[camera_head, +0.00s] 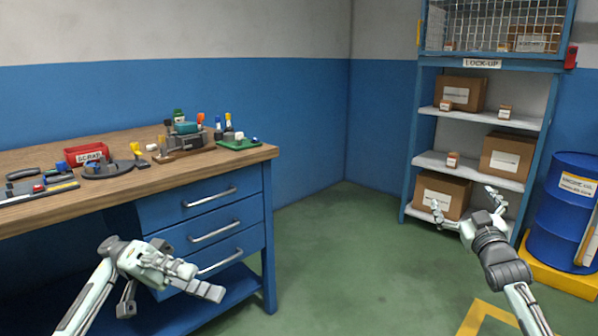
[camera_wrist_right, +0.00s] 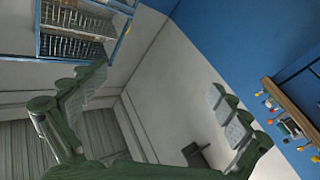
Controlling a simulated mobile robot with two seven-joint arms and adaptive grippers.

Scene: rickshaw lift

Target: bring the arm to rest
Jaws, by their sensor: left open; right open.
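My left gripper (camera_head: 166,296) is open and empty in front of the blue workbench's drawers in the head view. My right gripper (camera_head: 464,202) is open and empty on the right, in front of the lock-up shelf. In the right wrist view, the two fingers of my right gripper (camera_wrist_right: 165,105) stand wide apart with nothing between them. Beyond them that view shows walls, the mesh-fronted cage and, at the right, part of the workbench.
The workbench (camera_head: 125,187) carries a red scrap bin (camera_head: 86,154), a green tray (camera_head: 238,145) and several small tools. The shelf (camera_head: 480,117) holds several cardboard boxes. A blue drum (camera_head: 566,215) stands at the far right. The green floor (camera_head: 345,250) between is clear.

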